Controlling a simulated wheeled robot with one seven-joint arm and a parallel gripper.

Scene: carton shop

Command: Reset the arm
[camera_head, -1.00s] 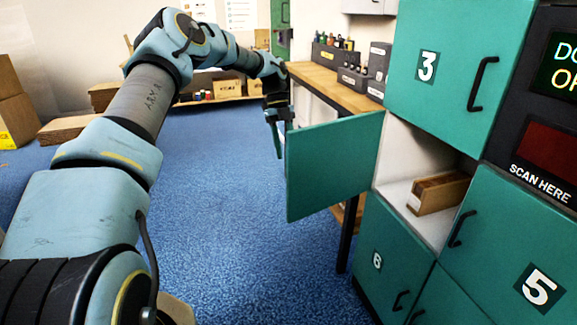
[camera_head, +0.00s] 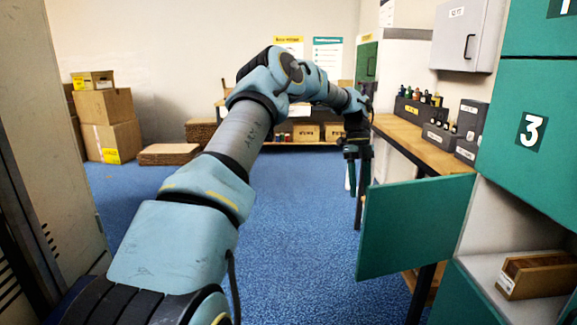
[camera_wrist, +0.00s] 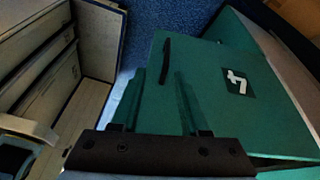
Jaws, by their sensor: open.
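My gripper (camera_head: 358,182) hangs at the end of my outstretched arm in the head view, fingers pointing down, just left of the free edge of an open green locker door (camera_head: 415,228). I cannot tell whether it touches the door. The fingers are apart and nothing shows between them. In the wrist view my gripper (camera_wrist: 158,105) appears over the green door (camera_wrist: 215,85), which bears a white number 4 and a dark handle. The open compartment (camera_head: 480,268) behind the door holds a brown wooden box (camera_head: 537,275).
A wooden-topped bench (camera_head: 425,145) with dark bins stands beyond the door. Locker 3 (camera_head: 530,130) is shut at the right. Cartons (camera_head: 105,115) are stacked at the back left, and a tall cabinet (camera_head: 50,150) is close at the left. The blue floor (camera_head: 300,220) between is clear.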

